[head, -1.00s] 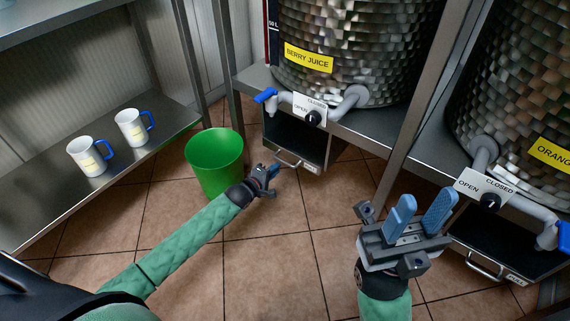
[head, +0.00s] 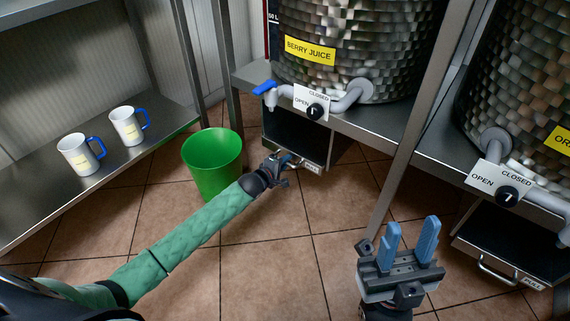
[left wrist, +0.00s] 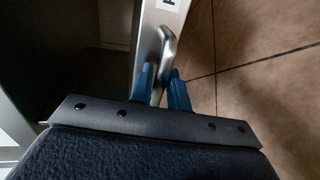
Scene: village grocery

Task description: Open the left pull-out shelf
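The left pull-out shelf (head: 312,166) sits under the berry juice tank, with a dark interior and a metal front. Its bar handle (left wrist: 166,48) shows in the left wrist view. My left gripper (head: 282,160) is at this handle; in the left wrist view its two blue fingertips (left wrist: 160,85) are apart, one on each side of the handle bar. A gap seems to remain beside the bar, so the fingers do not look closed on it. My right gripper (head: 405,245) is open and empty over the floor, with its blue fingers pointing up.
A green bin (head: 213,165) stands just left of my left gripper. Two mugs (head: 78,155) stand on a metal shelf (head: 35,190) at the left. Another pull-out shelf (head: 510,265) is at the right. The tiled floor in front is clear.

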